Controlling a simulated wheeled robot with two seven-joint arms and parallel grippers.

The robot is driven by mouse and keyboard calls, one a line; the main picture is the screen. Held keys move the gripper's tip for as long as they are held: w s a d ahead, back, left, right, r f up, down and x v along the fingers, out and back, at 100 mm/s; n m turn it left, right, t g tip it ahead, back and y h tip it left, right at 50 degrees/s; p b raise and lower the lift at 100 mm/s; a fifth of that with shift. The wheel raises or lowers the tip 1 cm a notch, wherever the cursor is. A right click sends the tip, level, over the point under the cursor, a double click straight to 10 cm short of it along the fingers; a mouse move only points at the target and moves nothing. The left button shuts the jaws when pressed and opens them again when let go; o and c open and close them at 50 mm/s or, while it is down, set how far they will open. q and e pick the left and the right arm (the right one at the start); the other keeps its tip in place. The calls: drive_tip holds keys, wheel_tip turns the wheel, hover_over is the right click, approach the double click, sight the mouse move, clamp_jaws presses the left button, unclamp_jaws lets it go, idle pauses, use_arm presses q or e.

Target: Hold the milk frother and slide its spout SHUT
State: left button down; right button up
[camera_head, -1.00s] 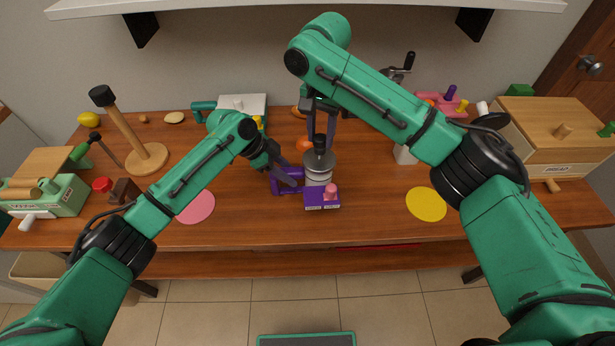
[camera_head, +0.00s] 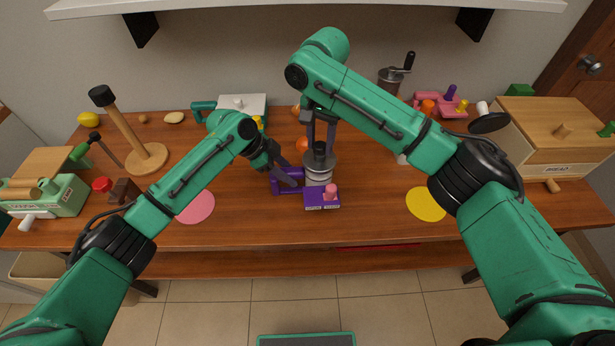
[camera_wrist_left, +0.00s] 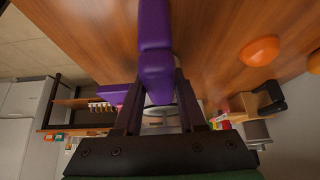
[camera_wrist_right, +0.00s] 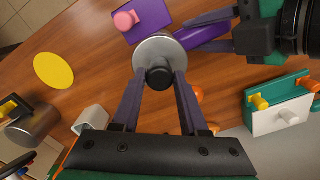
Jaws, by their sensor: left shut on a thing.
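The milk frother is a silver cylinder (camera_head: 318,172) with a black top knob (camera_head: 320,149), a purple side handle (camera_head: 287,186) and a purple block (camera_head: 314,199) carrying a pink knob (camera_head: 331,190) toward its right end. It stands upright on the table. My left gripper (camera_head: 275,168) is shut on the purple handle, which the left wrist view shows between its fingers (camera_wrist_left: 158,85). My right gripper (camera_wrist_right: 161,74) is above the frother with its fingers apart on either side of the black knob; contact is hard to tell. Small labels on the block are unreadable.
A pink disc (camera_head: 195,206) lies left and a yellow disc (camera_head: 425,204) right. A wooden stand (camera_head: 147,160), a white box (camera_head: 243,103), a metal grinder (camera_head: 390,80) and a wooden breadbox (camera_head: 555,130) stand around.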

drive_tip(key=shift+o, duration=1.4)
drive_tip(key=shift+r, duration=3.8)
